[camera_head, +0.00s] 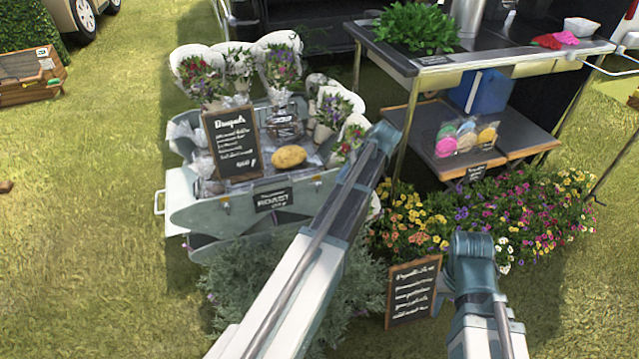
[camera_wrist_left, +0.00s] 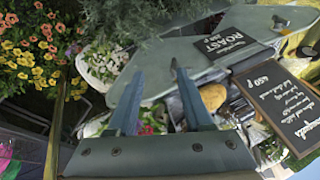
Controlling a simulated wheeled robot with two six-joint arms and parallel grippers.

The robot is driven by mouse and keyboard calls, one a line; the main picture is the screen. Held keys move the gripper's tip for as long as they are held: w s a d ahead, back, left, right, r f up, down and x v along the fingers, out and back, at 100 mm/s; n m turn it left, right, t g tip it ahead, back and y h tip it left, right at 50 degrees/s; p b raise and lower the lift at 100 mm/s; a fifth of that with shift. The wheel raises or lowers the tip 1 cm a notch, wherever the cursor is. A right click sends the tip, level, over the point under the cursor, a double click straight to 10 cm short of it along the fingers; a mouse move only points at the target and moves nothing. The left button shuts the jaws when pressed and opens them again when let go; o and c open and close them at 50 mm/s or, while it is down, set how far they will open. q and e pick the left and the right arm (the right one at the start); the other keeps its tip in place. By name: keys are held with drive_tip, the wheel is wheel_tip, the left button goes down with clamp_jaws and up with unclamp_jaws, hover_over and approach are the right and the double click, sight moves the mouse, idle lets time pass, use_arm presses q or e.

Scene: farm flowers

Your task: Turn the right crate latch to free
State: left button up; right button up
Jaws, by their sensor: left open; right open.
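The grey-green metal crate (camera_head: 190,213) stands left of centre, with a ROAST sign (camera_head: 273,199) on its front. A small latch-like fitting (camera_head: 228,207) shows left of the sign. The front's right end is behind my left arm, so I cannot make out the right latch. The left wrist view shows the crate front (camera_wrist_left: 190,57) upside down, with a fitting (camera_wrist_left: 280,22) near its right end. My left gripper (camera_wrist_left: 156,69) is open and empty, its fingertips over the front's lower part in that picture. My right arm's end (camera_head: 472,250) is at lower right; its fingers are hard to make out.
Bouquets, a chalkboard (camera_head: 232,143) and a potato (camera_head: 289,156) sit in the crate. Flowers (camera_head: 530,215) and a small board (camera_head: 412,291) stand right of it. A metal table (camera_head: 400,62) is behind. Open grass (camera_head: 90,220) lies left.

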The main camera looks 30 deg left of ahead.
use_arm(q)
drive_tip(key=n, duration=0.2)
approach(322, 184)
drive_tip(key=v, duration=0.2)
drive_tip(key=shift+y, duration=0.3)
drive_tip(key=b+x, duration=0.3)
drive_tip(key=x, duration=0.1)
drive_tip(key=b+x, duration=0.8)
drive_tip(key=shift+w+d+f, duration=0.1)
drive_tip(key=shift+d+f, duration=0.05)
drive_tip(key=shift+f, duration=0.25)
drive_tip(key=shift+a+f+b, duration=0.45)
drive_tip(key=shift+f+b, duration=0.05)
drive_tip(key=shift+f, duration=0.05)
drive_tip(key=shift+r, duration=0.1)
drive_tip(key=shift+c, duration=0.3)
clamp_jaws()
